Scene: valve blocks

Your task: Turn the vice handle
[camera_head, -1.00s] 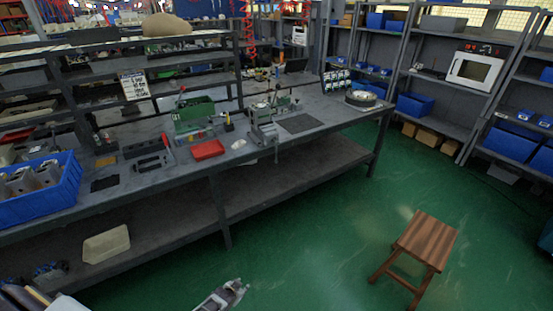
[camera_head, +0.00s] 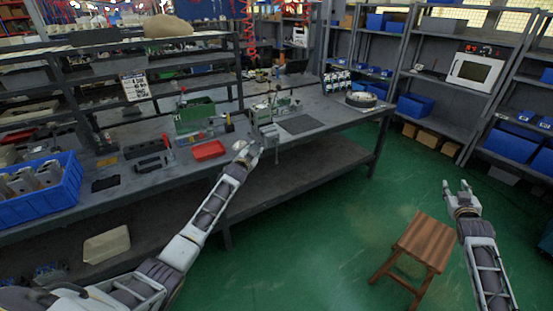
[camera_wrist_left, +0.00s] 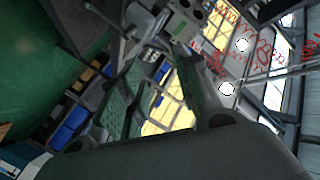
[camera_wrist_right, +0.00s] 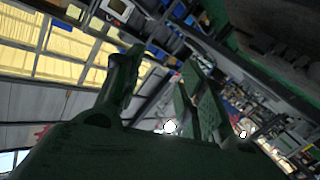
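The grey vice (camera_head: 264,122) stands at the front edge of the workbench in the head view. Its thin handle (camera_head: 277,148) hangs down at the front and is small here. My left gripper (camera_head: 247,150) is just left of the handle and below the vice body, apart from the handle as far as I can tell. Its fingers are spread in the left wrist view (camera_wrist_left: 160,95), with nothing seen between them. A grey metal part at the top of that view may be the vice. My right gripper (camera_head: 461,192) is open and empty over the floor, above and right of the stool.
The workbench (camera_head: 335,118) also carries a red tray (camera_head: 208,151), a green box (camera_head: 195,113), a dark mat (camera_head: 300,124) and a blue crate (camera_head: 45,195). A wooden stool (camera_head: 422,243) stands on the floor below my right gripper. Open green floor lies before the bench.

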